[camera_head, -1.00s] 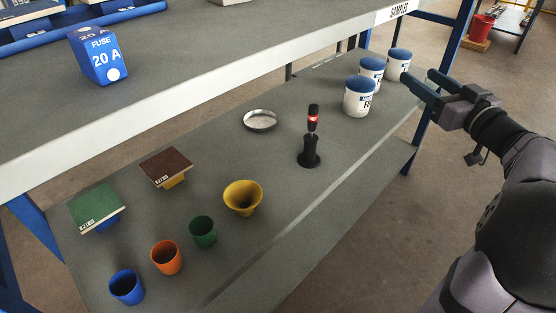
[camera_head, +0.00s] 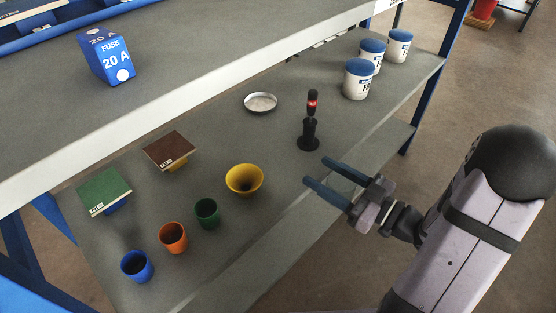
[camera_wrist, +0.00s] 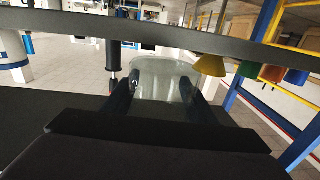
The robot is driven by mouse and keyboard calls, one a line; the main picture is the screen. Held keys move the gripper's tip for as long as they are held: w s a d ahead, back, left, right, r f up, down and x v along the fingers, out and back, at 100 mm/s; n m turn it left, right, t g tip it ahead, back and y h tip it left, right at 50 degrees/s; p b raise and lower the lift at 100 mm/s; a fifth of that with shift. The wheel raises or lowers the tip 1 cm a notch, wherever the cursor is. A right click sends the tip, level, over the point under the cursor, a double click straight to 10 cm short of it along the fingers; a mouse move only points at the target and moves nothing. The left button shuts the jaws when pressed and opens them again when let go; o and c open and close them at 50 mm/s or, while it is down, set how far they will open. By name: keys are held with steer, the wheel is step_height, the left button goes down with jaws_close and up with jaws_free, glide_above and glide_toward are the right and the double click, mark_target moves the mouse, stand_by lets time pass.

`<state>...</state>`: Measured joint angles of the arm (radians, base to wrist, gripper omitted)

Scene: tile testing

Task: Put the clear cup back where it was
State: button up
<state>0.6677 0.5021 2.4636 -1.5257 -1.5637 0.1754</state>
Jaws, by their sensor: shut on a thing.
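The clear cup (camera_wrist: 165,75) shows in the wrist view as a see-through, slightly greenish shape between the fingers of my gripper (camera_wrist: 160,86). My gripper is shut on it. In the head view, my gripper (camera_head: 316,171) is at the front edge of the lower shelf, right of the yellow funnel-shaped cup and below the black stand. The clear cup is too faint to make out there. Blue (camera_head: 137,266), orange (camera_head: 173,238) and green (camera_head: 207,213) cups stand in a row on the lower shelf, with the yellow funnel-shaped cup (camera_head: 244,179) at the row's right end.
A black stand (camera_head: 309,135) with a red-marked tool and a round metal dish (camera_head: 260,103) are behind. Green (camera_head: 104,192) and brown (camera_head: 170,151) tiles lie left. Several white tubs with blue lids (camera_head: 358,80) stand at upper right. The upper shelf (camera_head: 220,60) overhangs the back.

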steer(key=shift+s+a, duration=0.1)
steer(key=shift+a, duration=0.05)
steer(key=b+x, duration=0.2)
steer(key=x, duration=1.2)
steer(key=b+x, duration=0.1)
steer(key=x, duration=0.3)
steer(key=shift+a+f, duration=0.1)
steer(key=shift+f, duration=0.05)
steer(key=shift+f, duration=0.2)
steer(key=o, duration=1.1)
